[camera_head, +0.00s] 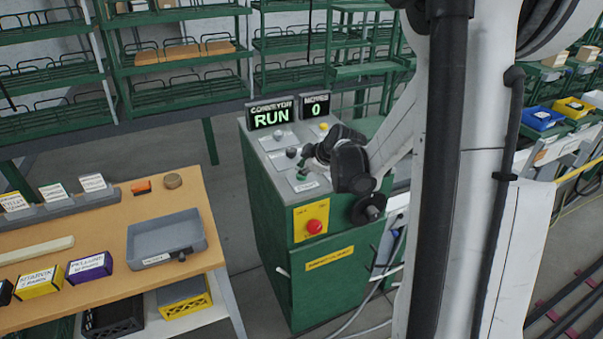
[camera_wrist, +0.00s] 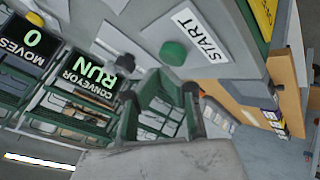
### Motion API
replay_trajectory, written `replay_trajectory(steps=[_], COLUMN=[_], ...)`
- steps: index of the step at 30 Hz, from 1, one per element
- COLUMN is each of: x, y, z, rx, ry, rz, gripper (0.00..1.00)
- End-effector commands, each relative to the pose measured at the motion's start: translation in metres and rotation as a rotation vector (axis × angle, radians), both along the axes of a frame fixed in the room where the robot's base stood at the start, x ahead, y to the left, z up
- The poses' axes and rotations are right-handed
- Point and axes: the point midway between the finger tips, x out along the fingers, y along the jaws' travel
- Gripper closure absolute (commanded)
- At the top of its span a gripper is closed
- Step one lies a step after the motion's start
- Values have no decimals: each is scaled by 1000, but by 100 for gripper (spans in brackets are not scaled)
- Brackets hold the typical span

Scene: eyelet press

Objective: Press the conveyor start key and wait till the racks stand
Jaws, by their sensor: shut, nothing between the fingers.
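The green conveyor start key (camera_head: 301,177) sits on the sloped top of the green control cabinet (camera_head: 268,205). In the wrist view the round green key (camera_wrist: 173,52) lies beside a white START label (camera_wrist: 200,35). The conveyor display (camera_head: 270,114) reads RUN and the moves display (camera_head: 315,106) reads 0. My gripper (camera_head: 304,164) is shut and empty, close to the key; the head view does not show clearly whether it touches. The wrist view shows the key's face uncovered. The racks (camera_head: 180,55) stand behind the cabinet; whether they are moving cannot be told.
A red stop button (camera_head: 314,226) on a yellow plate is on the cabinet's front. Other knobs are close by on its top. A wooden table (camera_head: 100,225) with a grey tray (camera_head: 166,240) and small boxes stands at the left. Cables hang at the cabinet's right.

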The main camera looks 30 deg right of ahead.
Motion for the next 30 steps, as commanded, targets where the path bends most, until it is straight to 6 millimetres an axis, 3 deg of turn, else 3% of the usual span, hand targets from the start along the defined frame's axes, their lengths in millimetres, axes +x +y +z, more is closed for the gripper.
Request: replay_trajectory(steps=[16,30], x=[0,0], y=[0,0], z=[9,48], rx=[0,0], ry=[0,0], rz=[0,0], gripper=[100,100])
